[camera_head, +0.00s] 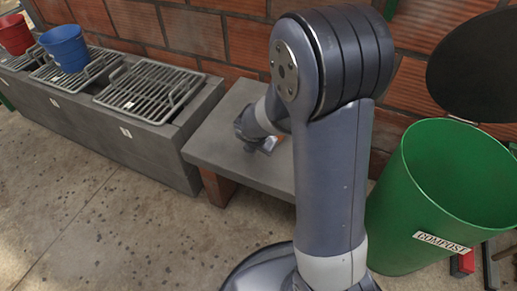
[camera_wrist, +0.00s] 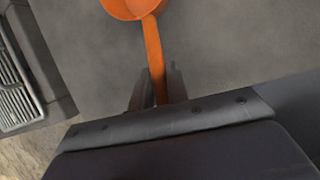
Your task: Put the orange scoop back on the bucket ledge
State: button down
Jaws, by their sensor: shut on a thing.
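The orange scoop (camera_wrist: 153,45) shows in the wrist view, its bowl at the top edge and its handle running down between my fingers. My gripper (camera_wrist: 157,90) is shut on the handle. In the head view my gripper (camera_head: 262,146) is at the grey slab (camera_head: 225,150), with only a sliver of the scoop (camera_head: 279,138) showing behind it. I cannot tell whether the scoop touches the slab. A blue bucket (camera_head: 65,47) and a red bucket (camera_head: 16,35) stand on grates along a long grey ledge (camera_head: 145,148) at the left.
An empty metal grate (camera_head: 150,90) lies on the long ledge. A green compost bin (camera_head: 425,210) stands at the right, with a round dark lid (camera_head: 475,70) above it. A brick wall (camera_head: 185,30) runs behind. The concrete floor (camera_head: 95,210) at the front left is clear.

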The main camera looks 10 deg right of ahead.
jog(key=shift+f, duration=0.2)
jog(key=c, duration=1.4)
grip_release()
jog(key=shift+o, duration=0.2)
jog(key=p+v, duration=0.5)
jog(key=v, duration=0.7)
jog(key=shift+p, duration=0.4)
jog(key=shift+s+r, duration=0.1)
